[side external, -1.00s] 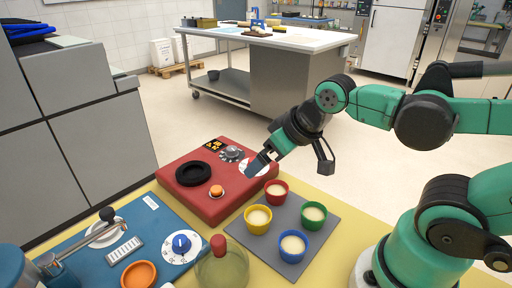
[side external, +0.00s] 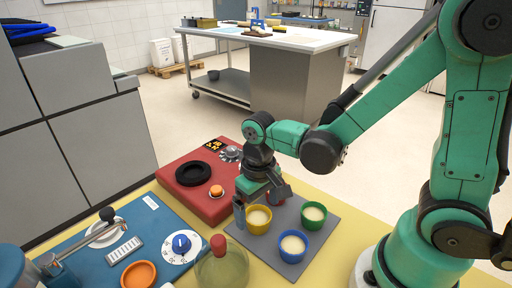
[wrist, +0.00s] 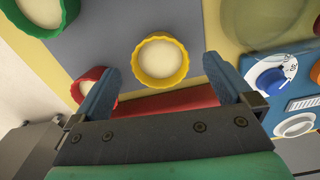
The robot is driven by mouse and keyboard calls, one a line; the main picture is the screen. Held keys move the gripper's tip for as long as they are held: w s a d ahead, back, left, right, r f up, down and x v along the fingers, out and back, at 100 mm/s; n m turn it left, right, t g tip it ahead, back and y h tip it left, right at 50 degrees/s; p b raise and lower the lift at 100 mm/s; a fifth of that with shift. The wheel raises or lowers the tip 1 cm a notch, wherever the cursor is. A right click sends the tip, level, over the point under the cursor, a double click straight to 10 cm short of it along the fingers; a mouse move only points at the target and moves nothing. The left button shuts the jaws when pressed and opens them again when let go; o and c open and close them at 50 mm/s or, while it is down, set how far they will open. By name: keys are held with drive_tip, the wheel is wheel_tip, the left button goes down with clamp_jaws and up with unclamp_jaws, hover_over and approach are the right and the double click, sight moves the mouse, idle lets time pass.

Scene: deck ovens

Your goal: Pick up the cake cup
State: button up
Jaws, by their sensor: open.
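Several cups of pale batter stand upright on a grey mat (side external: 320,240). They are a yellow cup (side external: 258,220), a green cup (side external: 313,216), a blue cup (side external: 291,247) and a red cup (side external: 275,196) mostly hidden behind my gripper. My gripper (side external: 260,204) points down, open and empty, over the yellow and red cups. In the wrist view the yellow cup (wrist: 161,62) shows between the blue fingertips (wrist: 163,72). There the red cup (wrist: 92,86) is partly behind the left finger, and the green cup (wrist: 42,14) is at the upper left.
A red panel (side external: 196,205) with a black ring and orange button lies behind the mat. A blue panel (side external: 145,225) with a dial and an orange bowl (side external: 139,274) is at left. A glass bottle (side external: 222,266) with a red top stands close to the mat's front left.

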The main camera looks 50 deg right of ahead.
sight(258, 221)
drive_tip(key=shift+f, duration=1.45)
drive_tip(key=shift+c, duration=0.2)
drive_tip(key=c, duration=1.3)
drive_tip(key=shift+r, duration=0.15)
